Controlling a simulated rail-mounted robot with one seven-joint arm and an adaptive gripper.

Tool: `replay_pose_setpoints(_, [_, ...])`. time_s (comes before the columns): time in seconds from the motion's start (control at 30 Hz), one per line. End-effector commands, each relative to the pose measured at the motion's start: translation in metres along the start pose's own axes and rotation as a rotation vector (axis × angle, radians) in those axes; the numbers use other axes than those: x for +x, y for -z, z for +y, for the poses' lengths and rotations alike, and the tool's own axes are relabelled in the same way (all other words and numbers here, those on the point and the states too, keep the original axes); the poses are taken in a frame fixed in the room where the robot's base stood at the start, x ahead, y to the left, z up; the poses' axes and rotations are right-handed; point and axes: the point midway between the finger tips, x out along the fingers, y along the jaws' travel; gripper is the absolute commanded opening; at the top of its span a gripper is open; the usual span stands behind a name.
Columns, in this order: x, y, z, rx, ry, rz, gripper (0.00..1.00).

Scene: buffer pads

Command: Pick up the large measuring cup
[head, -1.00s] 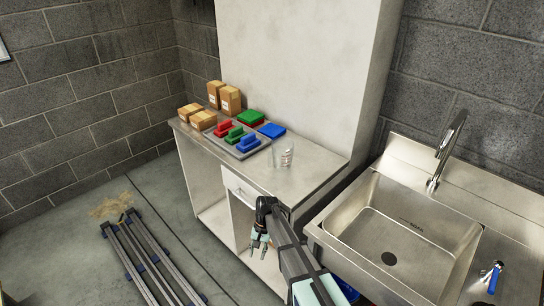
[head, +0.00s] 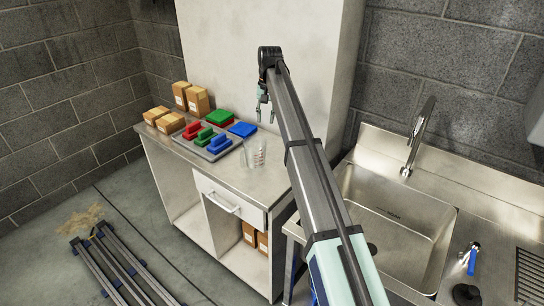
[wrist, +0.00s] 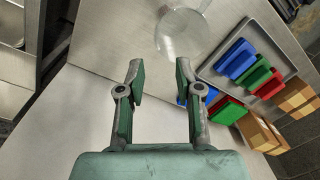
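Clear measuring cups stand close together on the metal countertop. In the head view, a cup with pale markings (head: 259,152) stands on the right, and a fainter clear cup (head: 246,158) stands just left of it. I cannot tell for sure which is the large one. In the wrist view, a round clear cup (wrist: 180,38) lies beyond my fingertips, with part of another rim at the top edge. My gripper (head: 264,112) is above the counter, higher than the cups. Its fingers are apart and empty in the wrist view (wrist: 157,72).
A grey tray (head: 233,148) with red, green and blue handled blocks is left of the cups. Red, green and blue pads lie behind it, and cardboard boxes (head: 197,100) stand at the far left. The sink (head: 400,215) is at the right.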

Motion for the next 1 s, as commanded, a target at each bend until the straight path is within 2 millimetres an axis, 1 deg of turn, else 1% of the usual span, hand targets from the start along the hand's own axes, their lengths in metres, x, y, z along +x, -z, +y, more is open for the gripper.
replay_pose_setpoints(0.07, [-0.005, 0.003, 0.002, -0.012, -0.004, 0.007, 0.35])
replay_pose_setpoints(0.17, [0.001, 0.002, 0.003, -0.015, -0.007, 0.007, 0.35])
replay_pose_setpoints(0.27, [0.017, 0.001, 0.004, -0.015, -0.006, 0.007, 0.35])
replay_pose_setpoints(0.6, [0.083, 0.002, 0.004, -0.014, -0.006, 0.007, 0.35])
replay_pose_setpoints(0.7, [0.098, 0.003, 0.004, -0.014, -0.006, 0.007, 0.35])
replay_pose_setpoints(0.83, [0.110, 0.003, 0.003, -0.014, -0.005, 0.008, 0.35])
replay_pose_setpoints(1.0, [0.116, 0.003, 0.003, -0.014, -0.005, 0.008, 0.35])
